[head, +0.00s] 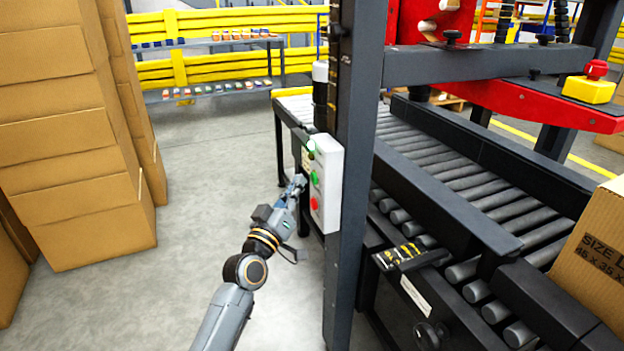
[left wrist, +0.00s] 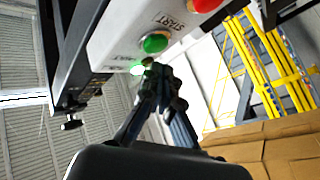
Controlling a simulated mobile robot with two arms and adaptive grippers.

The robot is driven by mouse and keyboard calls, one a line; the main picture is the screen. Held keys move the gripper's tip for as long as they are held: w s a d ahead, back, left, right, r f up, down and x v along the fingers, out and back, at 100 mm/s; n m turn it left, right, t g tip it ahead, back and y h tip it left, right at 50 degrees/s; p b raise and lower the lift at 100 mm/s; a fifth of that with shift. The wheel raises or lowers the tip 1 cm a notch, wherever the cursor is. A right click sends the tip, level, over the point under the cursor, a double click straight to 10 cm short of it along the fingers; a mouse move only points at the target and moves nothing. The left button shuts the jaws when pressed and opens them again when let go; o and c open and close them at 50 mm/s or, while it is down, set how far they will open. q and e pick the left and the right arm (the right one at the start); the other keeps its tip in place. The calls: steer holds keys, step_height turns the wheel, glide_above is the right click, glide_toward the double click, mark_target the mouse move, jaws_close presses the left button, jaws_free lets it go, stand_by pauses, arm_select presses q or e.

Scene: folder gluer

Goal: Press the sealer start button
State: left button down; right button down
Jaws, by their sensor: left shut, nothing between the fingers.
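The white control box (head: 327,190) is fixed to the dark upright post of the sealer. Its green start button (head: 315,178) sits above a red button (head: 314,203), with a green lamp (head: 311,145) at the top. In the left wrist view the green button (left wrist: 155,43) is next to a START label, and the lamp (left wrist: 137,70) glows bright green. My left gripper (head: 300,180) is shut and empty, with its tips close to the box's button face. In the left wrist view its tips (left wrist: 153,72) are beside the lamp and green button; contact cannot be told. My right gripper is out of view.
The post (head: 352,180) and roller conveyor (head: 450,170) stand right of my left arm. A yellow box with a red mushroom button (head: 590,88) is on the sealer's red head. Stacked cartons (head: 75,140) stand at left. The floor (head: 200,215) between is clear.

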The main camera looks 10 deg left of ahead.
arm_select(q)
steer(key=shift+s+a, duration=0.7)
steer(key=shift+a, duration=0.35)
steer(key=shift+s+a, duration=0.7)
steer(key=shift+a, duration=0.3)
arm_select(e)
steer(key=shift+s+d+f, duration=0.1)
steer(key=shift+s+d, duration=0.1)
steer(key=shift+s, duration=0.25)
